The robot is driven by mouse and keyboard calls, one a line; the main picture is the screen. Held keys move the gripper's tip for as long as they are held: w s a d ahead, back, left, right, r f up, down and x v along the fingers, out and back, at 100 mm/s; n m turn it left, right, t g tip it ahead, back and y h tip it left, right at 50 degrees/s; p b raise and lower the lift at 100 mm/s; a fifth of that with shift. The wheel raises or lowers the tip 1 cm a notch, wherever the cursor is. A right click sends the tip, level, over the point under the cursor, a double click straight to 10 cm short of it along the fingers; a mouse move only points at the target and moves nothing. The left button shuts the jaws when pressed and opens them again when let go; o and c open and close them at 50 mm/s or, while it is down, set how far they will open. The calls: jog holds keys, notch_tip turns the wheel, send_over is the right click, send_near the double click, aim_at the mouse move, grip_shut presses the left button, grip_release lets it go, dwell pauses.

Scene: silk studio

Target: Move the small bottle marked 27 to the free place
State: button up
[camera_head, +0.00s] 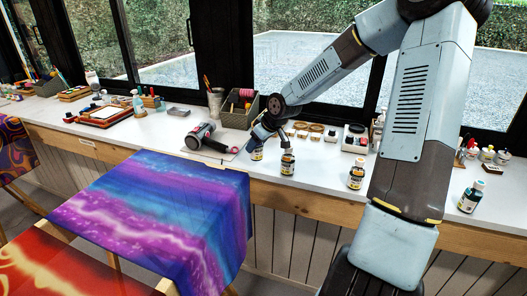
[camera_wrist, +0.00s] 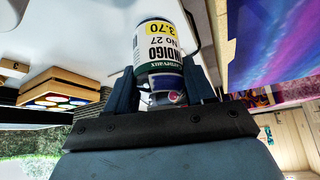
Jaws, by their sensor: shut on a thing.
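The small bottle marked 27 (camera_wrist: 157,48) has a white and yellow label reading INDIGO and appears upside down in the wrist view. My gripper (camera_wrist: 161,88) is shut on it, one dark finger on each side near its cap. In the head view my gripper (camera_head: 262,136) is at the counter's front edge, with the bottle (camera_head: 257,154) below it. I cannot tell whether its base touches the counter. Similar bottles stand to the right: one close by (camera_head: 287,163), one farther along (camera_head: 355,176) and one beyond my arm (camera_head: 470,197). Bare counter shows between the first two.
A dark basket (camera_head: 238,108) and small paint pots (camera_head: 310,130) stand behind. Dyed silk (camera_head: 160,215) is stretched below the counter (camera_head: 322,172). My arm hides part of the counter at right.

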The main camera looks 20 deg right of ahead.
aim_at(257, 151)
jog(key=shift+w+f, duration=0.25)
jog(key=shift+f, duration=0.05)
jog(key=shift+w+f, duration=0.15)
jog(key=shift+f, duration=1.5)
jog(key=o, duration=1.1)
jog(key=shift+d+r, duration=0.1)
